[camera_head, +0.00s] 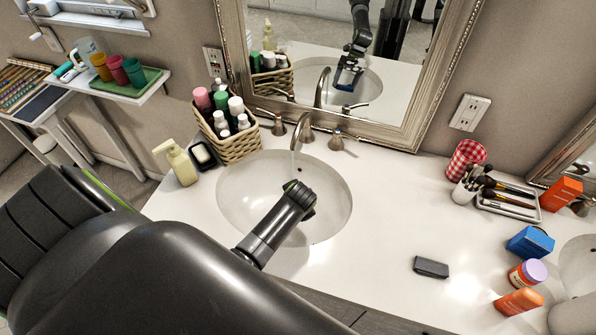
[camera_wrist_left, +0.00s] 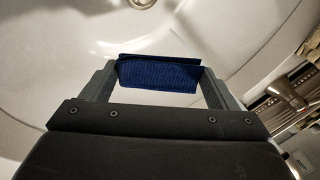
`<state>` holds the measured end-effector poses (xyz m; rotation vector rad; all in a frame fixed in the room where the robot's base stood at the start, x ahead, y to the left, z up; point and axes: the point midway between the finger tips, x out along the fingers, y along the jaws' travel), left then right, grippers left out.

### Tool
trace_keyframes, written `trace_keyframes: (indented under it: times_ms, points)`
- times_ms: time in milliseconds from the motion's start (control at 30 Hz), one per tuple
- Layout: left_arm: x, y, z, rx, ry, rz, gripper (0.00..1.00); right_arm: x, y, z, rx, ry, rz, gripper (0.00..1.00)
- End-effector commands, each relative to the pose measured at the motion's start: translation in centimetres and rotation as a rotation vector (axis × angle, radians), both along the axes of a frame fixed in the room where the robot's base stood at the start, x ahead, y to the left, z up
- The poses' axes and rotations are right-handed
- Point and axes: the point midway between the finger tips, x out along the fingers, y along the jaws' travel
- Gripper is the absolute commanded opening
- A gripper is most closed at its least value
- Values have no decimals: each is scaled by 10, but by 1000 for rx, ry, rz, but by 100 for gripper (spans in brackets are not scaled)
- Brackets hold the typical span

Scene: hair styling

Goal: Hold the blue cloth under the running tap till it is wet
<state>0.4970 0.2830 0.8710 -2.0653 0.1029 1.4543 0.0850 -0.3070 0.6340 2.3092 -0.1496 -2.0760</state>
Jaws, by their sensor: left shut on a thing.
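My left gripper (camera_head: 303,196) is over the white sink basin (camera_head: 235,205), just in front of the tap (camera_head: 303,128). In the left wrist view, the blue cloth (camera_wrist_left: 160,72) is folded and held between the two fingertips of the left gripper (camera_wrist_left: 158,78). The gripper hides the cloth in the head view. The tap also shows at the right of the left wrist view (camera_wrist_left: 286,90). My right gripper is not in view.
A wicker basket of bottles (camera_head: 238,148), a soap dispenser (camera_head: 180,165) and a dark soap dish (camera_head: 203,157) stand left of the sink. A dark block (camera_head: 431,267) lies on the counter. A brush tray (camera_head: 510,207) and a blue box (camera_head: 530,242) are at the right. A mirror hangs behind.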

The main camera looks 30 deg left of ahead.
Motion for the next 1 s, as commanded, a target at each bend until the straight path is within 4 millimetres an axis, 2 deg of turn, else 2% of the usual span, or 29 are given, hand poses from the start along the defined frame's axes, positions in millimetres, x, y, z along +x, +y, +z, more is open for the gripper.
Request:
trace_keyframes:
  times_ms: [167, 733, 1000]
  points:
    - [-3, -2, 2, -1, 1, 0, 63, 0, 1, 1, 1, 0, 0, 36]
    - [-38, -26, 36, -2, -1, 0, 63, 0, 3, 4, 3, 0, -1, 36]
    - [-42, -28, 40, 0, 1, 0, 63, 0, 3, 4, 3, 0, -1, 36]
